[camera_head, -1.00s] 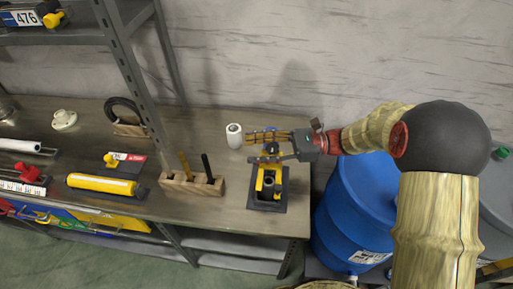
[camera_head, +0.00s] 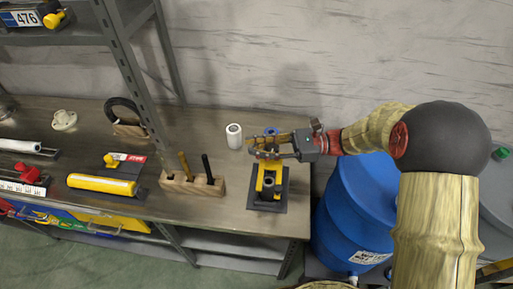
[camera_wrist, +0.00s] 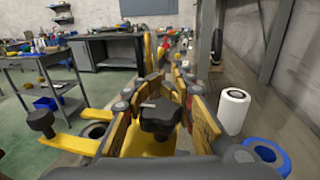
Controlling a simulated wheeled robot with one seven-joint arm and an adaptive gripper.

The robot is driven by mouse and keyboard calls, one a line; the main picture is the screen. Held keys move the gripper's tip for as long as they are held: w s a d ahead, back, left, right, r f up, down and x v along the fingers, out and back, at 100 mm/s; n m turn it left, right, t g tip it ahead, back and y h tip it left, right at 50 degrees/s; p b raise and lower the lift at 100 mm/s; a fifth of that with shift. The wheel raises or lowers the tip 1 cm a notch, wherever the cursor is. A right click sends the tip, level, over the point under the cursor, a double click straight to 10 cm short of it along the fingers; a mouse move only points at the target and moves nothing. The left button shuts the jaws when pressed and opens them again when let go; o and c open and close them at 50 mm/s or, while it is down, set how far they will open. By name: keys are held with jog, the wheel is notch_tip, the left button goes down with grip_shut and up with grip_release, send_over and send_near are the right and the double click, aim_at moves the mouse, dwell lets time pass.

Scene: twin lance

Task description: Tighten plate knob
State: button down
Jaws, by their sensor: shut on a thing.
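A yellow clamp-like fixture on a dark base plate (camera_head: 266,205) stands near the right end of the workbench. In the wrist view, a black star-shaped knob (camera_wrist: 160,117) sits between my finger pads, above the yellow plate (camera_wrist: 82,144). A second black knob (camera_wrist: 40,122) stands to the left on the yellow part, clear of my fingers. My gripper (camera_head: 262,146) reaches in from the right over the back of the fixture and is shut on the star-shaped knob. The fingers hide the gripped knob in the head view.
A white roll (camera_head: 234,136) stands left of my gripper. A blue ring (camera_wrist: 265,155) lies close on the wrist view's right. A wooden block with upright tools (camera_head: 192,184) is to the fixture's left. A blue barrel (camera_head: 355,205) stands beyond the bench's right end.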

jog(key=shift+r+m+t+p, duration=0.1)
jog(key=shift+m+t+p, duration=0.2)
jog(key=shift+t+p, duration=0.25)
jog(key=shift+w+d+m+t+h+p, duration=0.2)
jog(key=shift+w+m+t+h+p, duration=0.55)
jog(key=shift+m+t+p, duration=1.25)
jog(key=shift+w+d+m+t+h+p, duration=0.4)
jog(key=shift+m+t+h+p, duration=0.8)
jog(key=shift+t, duration=1.65)
jog(key=shift+w+d+m+t+h+p, duration=0.1)
jog(key=shift+w+m+t+h+p, duration=0.8)
jog(key=shift+m+t, duration=1.25)
jog(key=shift+s+t, duration=0.1)
jog(key=shift+t, duration=0.25)
jog(key=c, duration=1.4)
grip_release()
